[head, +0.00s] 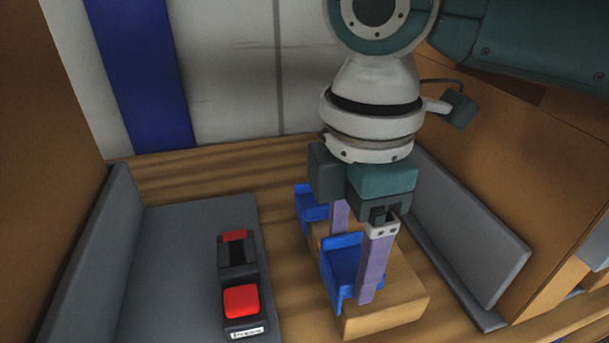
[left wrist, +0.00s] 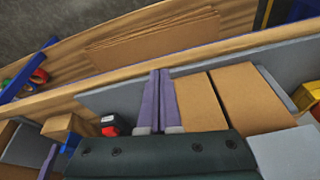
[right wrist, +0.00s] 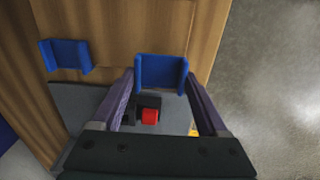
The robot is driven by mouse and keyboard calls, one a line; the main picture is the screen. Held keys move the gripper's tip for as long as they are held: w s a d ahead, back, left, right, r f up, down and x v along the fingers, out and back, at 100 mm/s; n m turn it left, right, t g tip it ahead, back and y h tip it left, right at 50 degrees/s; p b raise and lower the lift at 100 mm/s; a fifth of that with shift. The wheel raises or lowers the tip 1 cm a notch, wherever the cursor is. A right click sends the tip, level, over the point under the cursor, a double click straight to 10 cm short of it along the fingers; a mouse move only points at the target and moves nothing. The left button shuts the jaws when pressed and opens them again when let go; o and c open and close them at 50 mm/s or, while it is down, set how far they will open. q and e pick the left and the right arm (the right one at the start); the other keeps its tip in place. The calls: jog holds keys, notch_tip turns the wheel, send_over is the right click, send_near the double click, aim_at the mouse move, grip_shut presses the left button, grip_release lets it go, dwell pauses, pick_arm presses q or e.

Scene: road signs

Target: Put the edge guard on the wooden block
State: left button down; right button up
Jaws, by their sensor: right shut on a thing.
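The wooden block (head: 395,305) lies on the wooden table and also shows in the right wrist view (right wrist: 115,25). My right gripper (head: 355,260) is shut on a blue edge guard (head: 340,262), a bracket-shaped piece. In the right wrist view the edge guard (right wrist: 161,72) sits between the two purple fingers, close against the block; I cannot tell whether it touches. A second blue guard (head: 309,203) is at the block's far left part, partly hidden by the arm in the head view. My left gripper (left wrist: 155,75) has its purple fingers together, with nothing visible between them.
A black box with a red button (head: 241,300) stands on a grey board (head: 180,265) left of the block. A grey panel (head: 470,230) stands to the right. Flat brown boxes (left wrist: 250,98) lie beside my left gripper. The table strip behind the block is clear.

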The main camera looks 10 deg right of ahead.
jog(key=shift+f, duration=0.25)
jog(key=shift+f, duration=0.35)
jog(key=o, duration=1.2)
jog(key=shift+o, duration=0.2)
